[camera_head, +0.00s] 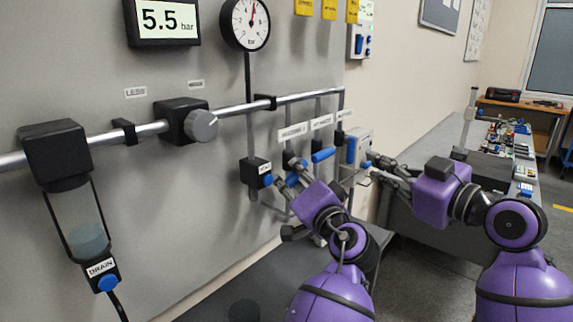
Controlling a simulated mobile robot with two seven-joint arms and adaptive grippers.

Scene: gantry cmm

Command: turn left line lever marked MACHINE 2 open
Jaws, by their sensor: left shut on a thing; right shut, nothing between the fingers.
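Three label plates hang on the pipe drops right of the dial; the leftmost (293,131) has lettering too small to read surely. Below it, my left gripper (287,173) is shut on the left line lever, a blue handle (291,180) mostly hidden between its fingers. The lever's exact angle cannot be told. A second blue lever handle (323,155), under the middle label (321,122), sticks out just right of my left gripper. My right gripper (369,160) is shut and empty, beside a grey box with a blue part (351,149).
A black valve block with a blue knob (256,172) sits close left of my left gripper. The pressure display (168,20) reads 5.5 bar. A regulator knob (201,126) and a drain bowl (84,235) are further left. A long bench (420,150) with parts runs along the right.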

